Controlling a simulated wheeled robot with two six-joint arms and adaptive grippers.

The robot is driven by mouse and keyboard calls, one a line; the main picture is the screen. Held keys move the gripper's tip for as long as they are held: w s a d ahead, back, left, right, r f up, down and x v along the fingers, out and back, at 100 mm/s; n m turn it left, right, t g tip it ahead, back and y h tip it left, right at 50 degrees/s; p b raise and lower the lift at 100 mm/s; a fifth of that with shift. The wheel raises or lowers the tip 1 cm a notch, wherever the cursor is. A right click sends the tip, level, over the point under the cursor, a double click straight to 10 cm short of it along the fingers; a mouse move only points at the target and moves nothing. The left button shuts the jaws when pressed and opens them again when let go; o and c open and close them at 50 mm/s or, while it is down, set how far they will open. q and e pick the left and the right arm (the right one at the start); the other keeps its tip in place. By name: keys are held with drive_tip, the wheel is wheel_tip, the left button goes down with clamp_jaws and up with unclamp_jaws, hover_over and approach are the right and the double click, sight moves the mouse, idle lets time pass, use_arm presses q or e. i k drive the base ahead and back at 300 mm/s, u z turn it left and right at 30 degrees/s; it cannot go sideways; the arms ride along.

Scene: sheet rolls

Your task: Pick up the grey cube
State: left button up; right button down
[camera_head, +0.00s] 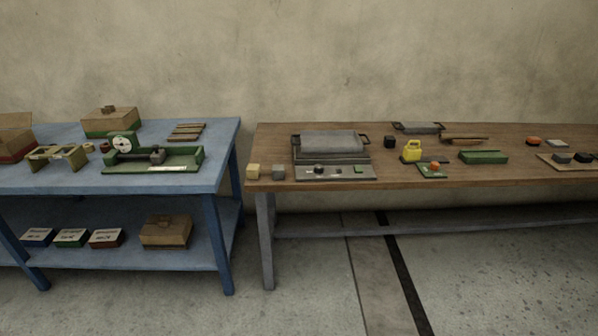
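A small grey cube (278,173) sits near the front left corner of the brown wooden table (420,178). A pale yellow cube (253,171) stands just to its left, close to the table's left edge. A darker, nearly black cube (390,142) stands further back, near the middle of the same table. Neither of my grippers shows in the head view.
A grey hotplate-like device (333,158) with a front panel stands right of the grey cube. A yellow weight-like object (412,151) and green box (483,157) lie further right. A blue table (215,178) holding a green device (153,160) stands left, across a narrow gap.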

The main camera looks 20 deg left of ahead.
sight(278, 170)
drive_tip(key=z, duration=0.65)
drive_tip(key=i, duration=1.8)
drive_tip(key=u, duration=0.5)
